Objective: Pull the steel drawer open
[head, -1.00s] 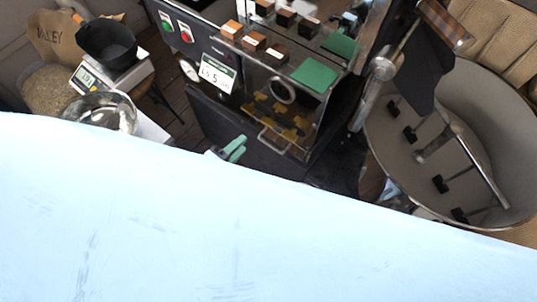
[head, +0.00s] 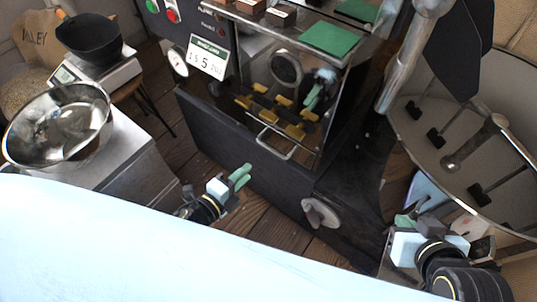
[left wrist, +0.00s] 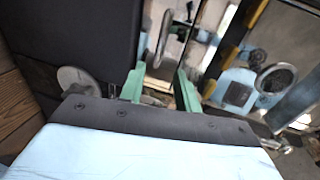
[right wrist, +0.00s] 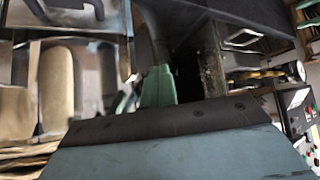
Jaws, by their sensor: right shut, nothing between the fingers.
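The steel drawer (head: 290,100) has a mirror-like front on the dark machine in the head view, with a bar handle (head: 273,144) low on it. It appears shut. My left gripper (head: 241,177) is in front of it, left of and below the handle in the picture, and not touching it. In the left wrist view its green fingers (left wrist: 159,85) stand apart with nothing between them; a pale handle-like loop (left wrist: 164,36) shows beyond. My right gripper (head: 404,221) is shut and empty at the lower right of the head view. Its fingers are together in the right wrist view (right wrist: 158,85).
A round pale knob (head: 320,212) sits low on the dark machine. A large round cooling bin (head: 440,150) with stirring arms is at the right. A steel bowl (head: 58,125) and a scale with a black pan (head: 90,38) stand at the left. My pale blue body covers the bottom.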

